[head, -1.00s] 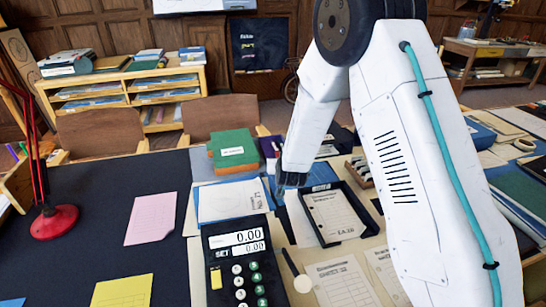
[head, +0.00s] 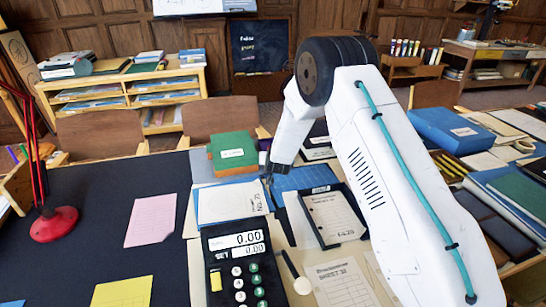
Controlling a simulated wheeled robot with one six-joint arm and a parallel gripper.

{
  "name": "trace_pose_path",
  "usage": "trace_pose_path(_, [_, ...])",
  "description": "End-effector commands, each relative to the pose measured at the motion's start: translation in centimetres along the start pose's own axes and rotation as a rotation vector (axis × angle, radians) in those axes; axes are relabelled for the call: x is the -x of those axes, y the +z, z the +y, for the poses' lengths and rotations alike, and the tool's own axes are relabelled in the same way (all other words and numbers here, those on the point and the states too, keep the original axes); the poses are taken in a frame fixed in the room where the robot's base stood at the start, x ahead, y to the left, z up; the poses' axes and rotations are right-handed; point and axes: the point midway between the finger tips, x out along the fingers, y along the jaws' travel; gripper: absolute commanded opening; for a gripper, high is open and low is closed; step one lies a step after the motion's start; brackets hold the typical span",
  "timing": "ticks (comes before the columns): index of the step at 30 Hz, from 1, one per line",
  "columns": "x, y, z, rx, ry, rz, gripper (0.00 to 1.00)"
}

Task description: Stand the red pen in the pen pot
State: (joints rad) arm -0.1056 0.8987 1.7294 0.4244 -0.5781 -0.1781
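My gripper (head: 270,190) is a small dark shape at the end of my white arm. It is above the papers in the middle of the desk, near the right edge of a white sheet (head: 232,203). Its fingers are too small and dark to show a gap or a held thing. I cannot make out the red pen in this view. I cannot identify the pen pot for sure; a small dark object (head: 263,158) stands beside the green box, partly behind my arm. My arm hides part of the desk on the right.
A calculator (head: 240,265) lies at the front, with a black-framed sheet tray (head: 334,240) to its right. A green box (head: 233,150) stands behind. A red lamp base (head: 54,224) is at left. The dark mat (head: 95,200) is mostly clear around pink and yellow papers.

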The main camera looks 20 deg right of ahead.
Motion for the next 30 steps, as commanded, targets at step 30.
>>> trace_pose_path(30, [0.1, -0.3, -0.1, -0.001, -0.001, 0.003, 0.32])
